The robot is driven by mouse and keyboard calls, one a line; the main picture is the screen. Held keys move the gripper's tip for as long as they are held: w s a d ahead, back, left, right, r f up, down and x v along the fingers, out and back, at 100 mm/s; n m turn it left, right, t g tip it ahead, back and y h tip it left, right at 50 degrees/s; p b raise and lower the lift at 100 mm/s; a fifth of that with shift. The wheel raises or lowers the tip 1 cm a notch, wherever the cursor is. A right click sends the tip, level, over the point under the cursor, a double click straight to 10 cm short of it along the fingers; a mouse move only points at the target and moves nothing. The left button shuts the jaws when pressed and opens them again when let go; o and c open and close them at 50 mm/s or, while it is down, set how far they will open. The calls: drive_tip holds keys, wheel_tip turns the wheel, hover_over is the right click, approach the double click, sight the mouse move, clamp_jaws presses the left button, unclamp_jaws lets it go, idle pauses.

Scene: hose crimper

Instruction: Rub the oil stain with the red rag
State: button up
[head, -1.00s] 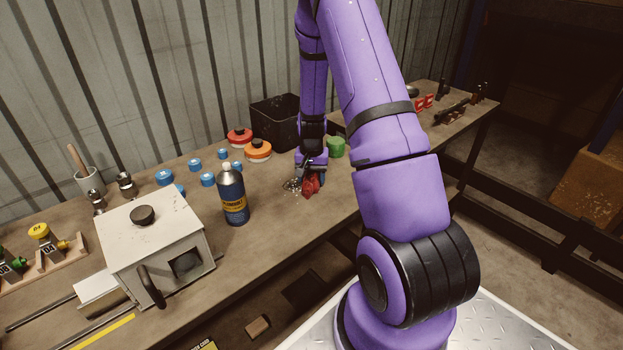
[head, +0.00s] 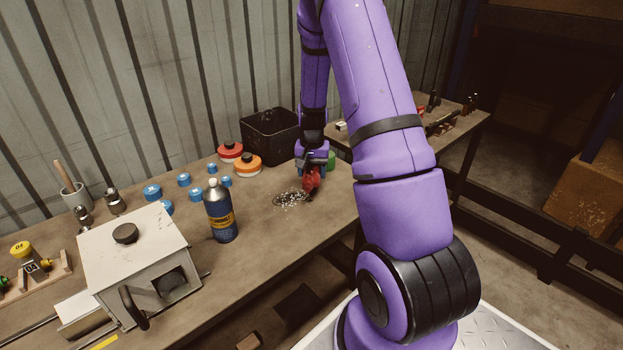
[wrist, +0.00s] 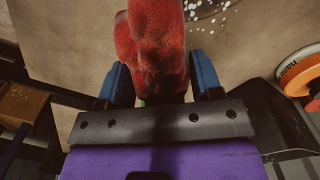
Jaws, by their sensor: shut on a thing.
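My gripper (head: 312,172) is shut on the red rag (head: 312,182) above the right part of the bench. In the wrist view the rag (wrist: 150,45) hangs bunched between the two blue fingers of my gripper (wrist: 162,82). The oil stain (head: 290,199) is a dark patch with white specks on the bench top, just left of and in front of the rag. Some of its white specks show at the top of the wrist view (wrist: 205,10). Whether the rag touches the bench is hard to tell.
A blue spray can (head: 221,212) stands left of the stain. Orange-red discs (head: 247,165), several blue caps (head: 184,180) and a black bin (head: 270,135) lie behind. A green object (head: 331,160) is partly hidden behind my gripper. A grey crimper box (head: 135,250) stands front left.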

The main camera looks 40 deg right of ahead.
drive_tip(key=shift+r, duration=1.35)
drive_tip(key=shift+w+a, duration=0.1)
